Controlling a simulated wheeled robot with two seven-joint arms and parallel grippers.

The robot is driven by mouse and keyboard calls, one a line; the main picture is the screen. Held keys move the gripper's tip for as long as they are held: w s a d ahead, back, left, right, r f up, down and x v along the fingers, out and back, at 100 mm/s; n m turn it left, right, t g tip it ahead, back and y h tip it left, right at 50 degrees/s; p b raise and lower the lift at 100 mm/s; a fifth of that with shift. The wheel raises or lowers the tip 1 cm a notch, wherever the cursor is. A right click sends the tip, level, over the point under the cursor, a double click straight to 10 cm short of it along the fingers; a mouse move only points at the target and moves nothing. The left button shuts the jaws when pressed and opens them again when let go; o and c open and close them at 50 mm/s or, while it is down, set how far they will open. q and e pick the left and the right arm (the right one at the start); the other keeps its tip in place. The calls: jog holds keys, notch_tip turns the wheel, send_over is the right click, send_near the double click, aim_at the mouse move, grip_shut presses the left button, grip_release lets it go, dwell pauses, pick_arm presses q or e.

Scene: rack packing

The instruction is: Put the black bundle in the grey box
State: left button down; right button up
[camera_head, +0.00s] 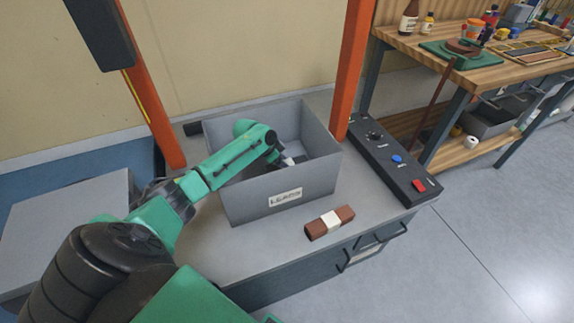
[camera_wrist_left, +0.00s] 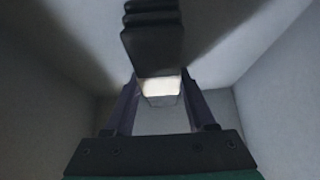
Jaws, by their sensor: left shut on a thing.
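The grey box (camera_head: 250,190) stands open on the grey bench top, with a white label on its front wall. My left arm reaches over its left side, and my left gripper (camera_head: 284,161) is down inside it. In the left wrist view my left gripper (camera_wrist_left: 162,108) is shut on the black bundle (camera_wrist_left: 155,45), a dark ridged shape with a white band, between the box's grey walls. In the head view the bundle is mostly hidden by the gripper and front wall. I cannot tell whether it touches the box floor. My right gripper is not in view.
A brown bundle (camera_head: 317,230) with a white band lies on the bench in front of the box. A dark control panel (camera_head: 394,166) with buttons is at the right. Orange posts (camera_head: 352,70) rise behind. A wooden workbench (camera_head: 490,62) stands at the far right.

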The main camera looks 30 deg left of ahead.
pick_arm(q)
jog(key=shift+c, duration=1.1)
grip_release()
jog(key=shift+s+r, duration=0.1)
jog(key=shift+r, duration=0.15)
jog(key=p+v, duration=0.2)
jog(key=v, duration=0.8)
jog(key=shift+s+a+r, duration=0.15)
jog(key=shift+r, duration=0.1)
jog(key=shift+s+a+r, duration=0.1)
jog(key=shift+s+r, duration=0.1)
jog(key=shift+r, duration=0.25)
